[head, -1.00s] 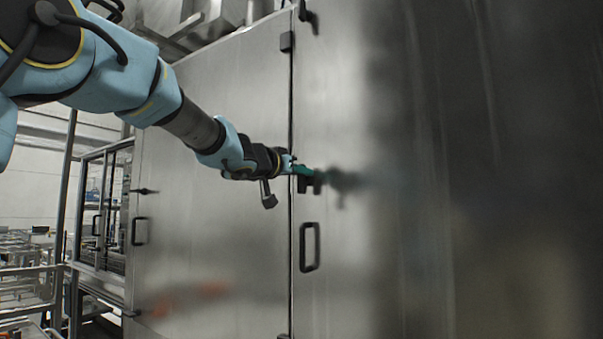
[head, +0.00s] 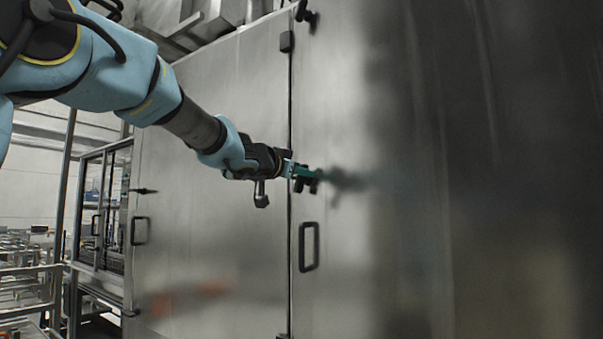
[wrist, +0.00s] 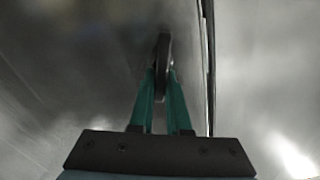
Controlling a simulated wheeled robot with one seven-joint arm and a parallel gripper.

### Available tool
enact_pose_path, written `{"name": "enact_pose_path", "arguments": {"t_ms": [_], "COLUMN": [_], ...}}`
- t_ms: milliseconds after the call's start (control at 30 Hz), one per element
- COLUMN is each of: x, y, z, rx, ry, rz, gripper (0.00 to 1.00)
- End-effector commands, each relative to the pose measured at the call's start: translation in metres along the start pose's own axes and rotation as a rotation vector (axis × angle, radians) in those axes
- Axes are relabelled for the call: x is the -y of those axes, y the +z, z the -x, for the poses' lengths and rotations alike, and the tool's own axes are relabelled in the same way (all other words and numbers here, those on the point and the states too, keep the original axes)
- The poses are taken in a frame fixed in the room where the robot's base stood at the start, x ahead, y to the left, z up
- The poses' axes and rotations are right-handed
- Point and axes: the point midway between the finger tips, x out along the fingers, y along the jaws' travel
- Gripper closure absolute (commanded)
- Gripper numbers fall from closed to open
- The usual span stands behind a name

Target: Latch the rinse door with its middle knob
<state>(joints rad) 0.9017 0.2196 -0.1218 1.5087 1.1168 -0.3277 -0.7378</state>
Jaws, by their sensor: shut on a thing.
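The rinse door appears to be the right-hand steel panel (head: 345,130), standing flush at the dark vertical seam. My gripper (head: 305,176) is at this door, just right of the seam and above its black handle (head: 309,247). Its green fingers, also in the wrist view (wrist: 161,95), are shut on the dark middle knob (wrist: 163,55). The knob stands out from the panel between the fingertips. The fingers hide much of it in the head view. An upper knob (head: 306,14) shows near the top of the same door.
The neighbouring steel panel (head: 215,180) left of the seam has its own black handle (head: 139,231) and a small latch (head: 143,191). A hinge-like block (head: 287,41) sits on the seam. Racks (head: 25,290) stand at the far left.

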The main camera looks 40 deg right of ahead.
Motion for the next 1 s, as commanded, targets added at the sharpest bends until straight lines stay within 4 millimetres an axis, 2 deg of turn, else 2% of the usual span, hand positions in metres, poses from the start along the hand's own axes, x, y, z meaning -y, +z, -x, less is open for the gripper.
{"name": "enact_pose_path", "arguments": {"t_ms": [1000], "x": [-0.016], "y": [0.009], "z": [0.0], "rx": [-0.002], "ry": [0.0], "rz": [-0.955], "gripper": [1.0]}}
